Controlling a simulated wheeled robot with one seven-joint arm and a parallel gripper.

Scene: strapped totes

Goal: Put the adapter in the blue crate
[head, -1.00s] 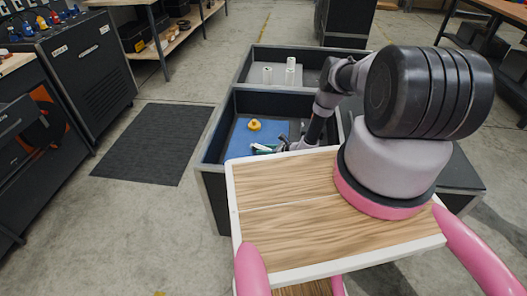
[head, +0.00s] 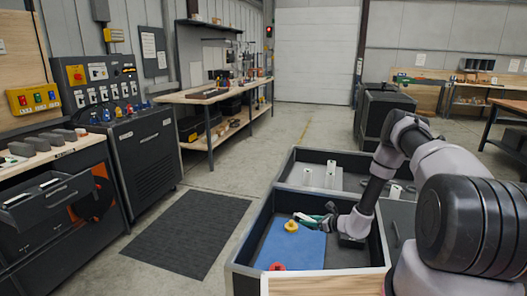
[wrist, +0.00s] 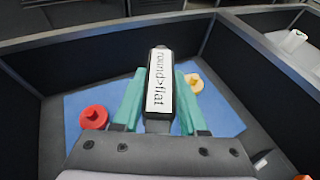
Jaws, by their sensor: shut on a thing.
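The adapter (wrist: 159,85) is a dark block with a white label reading "round>flat". My gripper (wrist: 160,100) is shut on it, with a teal finger on each side. In the head view my gripper (head: 312,219) is over the dark-walled crate (head: 259,221), which has a blue floor panel (head: 302,251). The wrist view looks down onto the blue panel (wrist: 221,117) beneath the adapter. I cannot tell the exact height of the adapter above the floor.
A yellow piece (head: 291,226) and a red piece (head: 277,266) lie on the blue panel. A neighbouring dark compartment (head: 290,165) behind holds white cylinders (head: 331,175). Dark crate walls surround the gripper. A dark floor mat (head: 188,235) lies to the left.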

